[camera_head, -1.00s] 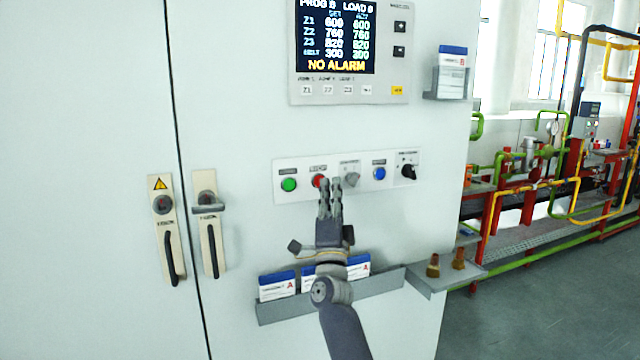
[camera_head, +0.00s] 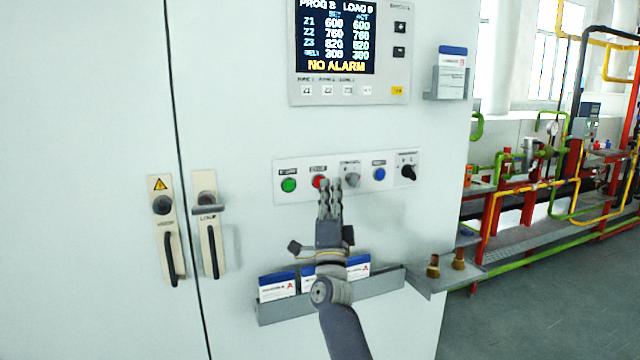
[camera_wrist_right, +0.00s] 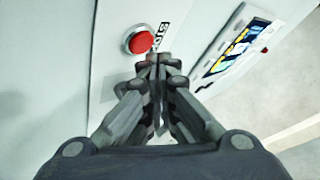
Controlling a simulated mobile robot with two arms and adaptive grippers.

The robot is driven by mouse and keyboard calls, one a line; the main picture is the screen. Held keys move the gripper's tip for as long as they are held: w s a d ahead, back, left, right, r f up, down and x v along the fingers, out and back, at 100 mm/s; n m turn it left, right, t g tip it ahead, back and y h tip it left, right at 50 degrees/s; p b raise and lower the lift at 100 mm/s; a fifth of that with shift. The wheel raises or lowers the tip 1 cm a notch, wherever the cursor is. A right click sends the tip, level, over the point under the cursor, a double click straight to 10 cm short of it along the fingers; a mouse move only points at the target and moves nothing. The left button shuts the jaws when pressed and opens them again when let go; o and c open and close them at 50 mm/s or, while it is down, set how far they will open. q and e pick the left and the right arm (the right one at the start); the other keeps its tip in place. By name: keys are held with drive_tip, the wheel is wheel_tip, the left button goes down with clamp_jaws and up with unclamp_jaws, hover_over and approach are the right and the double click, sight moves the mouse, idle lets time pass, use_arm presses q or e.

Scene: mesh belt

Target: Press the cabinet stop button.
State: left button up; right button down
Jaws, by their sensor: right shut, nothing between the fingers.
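The red stop button (camera_head: 319,182) sits on the white button strip (camera_head: 330,196) of the cabinet, between a green button (camera_head: 289,185) and a grey knob (camera_head: 351,180). My right gripper (camera_head: 330,184) is shut and empty, its fingertips just right of the red button in the head view and partly over its edge. In the right wrist view the red button (camera_wrist_right: 141,42) shows with its metal ring, just beyond and left of the shut fingertips (camera_wrist_right: 158,60). Whether the tips touch the strip cannot be told. My left gripper is not in view.
A blue button (camera_head: 379,174) and a black rotary switch (camera_head: 408,172) are farther right on the strip. A display panel (camera_head: 350,92) is above. A grey rack (camera_head: 385,288) with blue-white boxes is below, and a small shelf (camera_head: 425,278) juts out at right.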

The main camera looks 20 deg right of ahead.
drive_tip(key=shift+w+b, duration=0.3)
drive_tip(key=shift+w, duration=0.15)
drive_tip(key=shift+w+b, duration=0.45)
drive_tip(key=shift+b, duration=0.05)
idle(0.6)
drive_tip(key=shift+s, duration=0.1)
drive_tip(key=shift+s+p, duration=0.65)
drive_tip(key=shift+s, duration=0.15)
drive_tip(key=shift+s+p, duration=1.6)
drive_tip(key=shift+s, duration=0.9)
